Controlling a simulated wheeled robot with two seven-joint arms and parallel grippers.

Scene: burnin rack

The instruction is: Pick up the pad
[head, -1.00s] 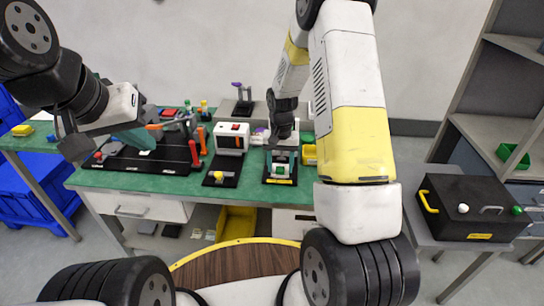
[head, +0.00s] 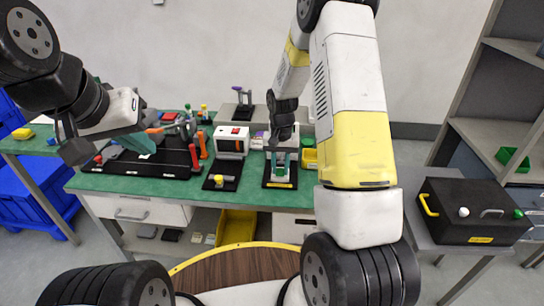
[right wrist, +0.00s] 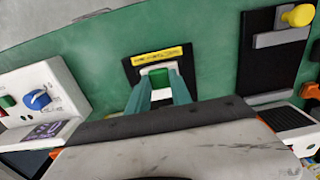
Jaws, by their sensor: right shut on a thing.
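My right gripper (head: 281,172) reaches down over a black plate (head: 270,183) with a yellow label on the green bench. In the right wrist view its teal fingers (right wrist: 159,82) are shut on a small green pad (right wrist: 158,78) with a pale edge. The pad is over the same black plate (right wrist: 131,64); I cannot tell whether it still touches what is below. My left gripper (head: 140,143) hangs above the black tool board at the left of the bench. Its teal fingers overlap in the view, so their opening is unclear.
A white box device (head: 231,140) and a black plate with a yellow knob (head: 221,178) stand left of the right gripper. The black tool board (head: 170,160) holds several tools. A black case (head: 470,205) rests on the side table.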

